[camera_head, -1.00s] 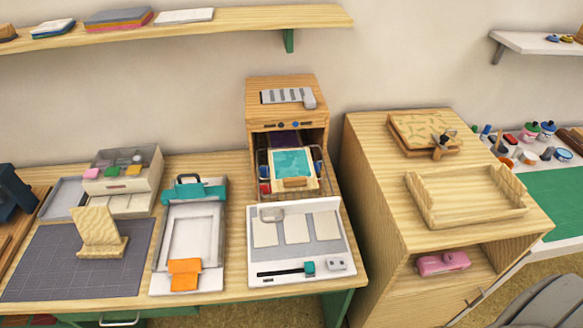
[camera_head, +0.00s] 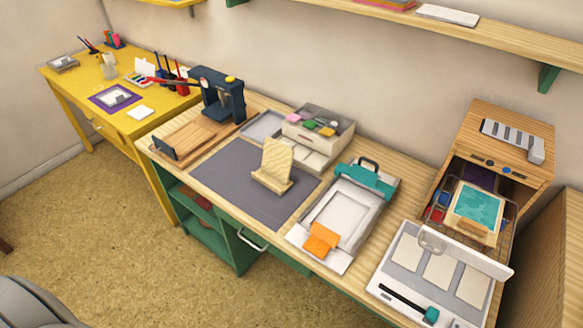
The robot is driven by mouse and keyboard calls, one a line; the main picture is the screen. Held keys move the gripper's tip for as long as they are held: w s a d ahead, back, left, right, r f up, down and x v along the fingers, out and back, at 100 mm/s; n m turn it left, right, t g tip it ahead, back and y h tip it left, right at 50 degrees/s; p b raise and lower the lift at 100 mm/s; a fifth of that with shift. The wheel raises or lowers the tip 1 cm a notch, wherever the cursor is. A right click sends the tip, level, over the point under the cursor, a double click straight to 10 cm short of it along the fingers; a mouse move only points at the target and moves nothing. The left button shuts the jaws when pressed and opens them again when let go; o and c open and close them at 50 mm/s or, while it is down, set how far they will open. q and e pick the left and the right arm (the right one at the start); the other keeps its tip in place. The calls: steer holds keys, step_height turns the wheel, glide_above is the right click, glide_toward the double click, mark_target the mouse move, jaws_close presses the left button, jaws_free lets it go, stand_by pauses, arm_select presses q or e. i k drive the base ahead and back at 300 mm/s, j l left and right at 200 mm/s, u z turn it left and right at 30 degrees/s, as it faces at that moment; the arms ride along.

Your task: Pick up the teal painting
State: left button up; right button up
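The teal painting (camera_head: 479,208) is at the right of the head view. It is a teal sheet with a pale border, lying on a wooden tray or board on the pulled-out wire rack of a wooden oven-like box (camera_head: 508,140). Bottles or jars, red and blue, show beside it on the rack. Neither of my grippers is in view.
A white board with pale panels (camera_head: 440,268) stands in front of the rack. A teal-and-white press with an orange piece (camera_head: 343,212) is left of it. A wooden stand (camera_head: 275,168) is on a grey mat (camera_head: 222,172). A yellow table (camera_head: 85,85) is at the far left, with open floor before it.

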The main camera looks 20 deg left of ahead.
mark_target(476, 213)
steer(key=k+l+u, duration=0.2)
steer(key=l, duration=0.2)
steer(key=l+u, duration=0.2)
steer(key=l, duration=0.25)
steer(key=k+l+u, duration=0.2)
steer(key=l, duration=0.15)
steer(key=i+l, duration=0.05)
steer(key=i, duration=0.05)
